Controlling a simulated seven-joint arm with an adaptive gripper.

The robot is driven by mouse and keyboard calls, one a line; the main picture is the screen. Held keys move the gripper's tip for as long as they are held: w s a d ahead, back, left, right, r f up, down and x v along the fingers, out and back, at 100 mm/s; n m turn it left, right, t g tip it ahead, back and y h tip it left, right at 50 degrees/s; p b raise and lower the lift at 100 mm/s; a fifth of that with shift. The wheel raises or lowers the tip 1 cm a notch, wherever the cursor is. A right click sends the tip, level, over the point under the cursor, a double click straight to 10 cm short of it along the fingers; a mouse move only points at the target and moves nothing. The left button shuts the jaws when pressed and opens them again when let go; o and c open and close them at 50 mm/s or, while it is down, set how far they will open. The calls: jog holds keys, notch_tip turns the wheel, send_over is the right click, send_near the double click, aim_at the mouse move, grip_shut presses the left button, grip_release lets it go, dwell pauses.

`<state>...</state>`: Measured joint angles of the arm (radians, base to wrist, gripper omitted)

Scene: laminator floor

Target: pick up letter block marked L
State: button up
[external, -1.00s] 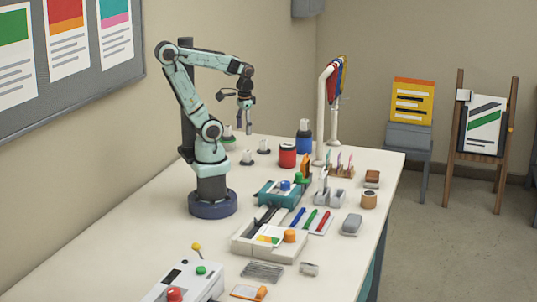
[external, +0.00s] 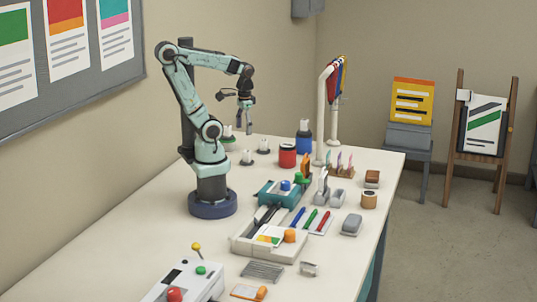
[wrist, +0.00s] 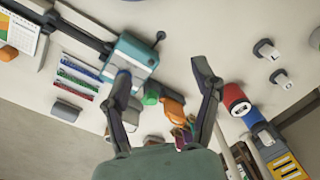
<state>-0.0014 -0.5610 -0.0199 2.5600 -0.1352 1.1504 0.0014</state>
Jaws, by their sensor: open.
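My gripper (external: 244,129) hangs above the far part of the table, fingers pointing down. In the wrist view my gripper (wrist: 161,74) is open with nothing between its fingers. Small white pieces on dark bases stand on the table: one piece (external: 247,157) is below the gripper and another piece (external: 263,146) is just to its right. In the wrist view two white pieces, a first (wrist: 267,51) and a second (wrist: 281,78), lie to the right of the fingers. I cannot read an L on any piece, so the L block cannot be told apart.
A red container (external: 287,156) and a blue container (external: 304,141) stand right of the white pieces. A teal device (external: 278,195), a pen tray (external: 318,224) and a white rack post (external: 321,120) are nearby. The table's left side near my base is clear.

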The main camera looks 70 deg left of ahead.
jog(key=w+r+t, duration=0.3)
jog(key=w+r, duration=0.1)
jog(key=w, duration=0.5)
jog(key=w+a+f+n, duration=0.2)
jog(key=w+a, duration=0.7)
jog(key=w, duration=0.2)
jog(key=n+g, duration=0.3)
jog(key=n, duration=0.3)
send_near(247, 151)
jog(key=shift+h, duration=0.4)
jog(key=f, duration=0.4)
jog(key=a+f, duration=0.1)
jog(key=f, duration=0.1)
jog(key=shift+s+f, duration=0.15)
jog(key=shift+f, duration=0.05)
notch_tip(247, 151, down, 6)
jog(key=shift+f, duration=0.1)
jog(key=shift+d, duration=0.1)
grip_shut()
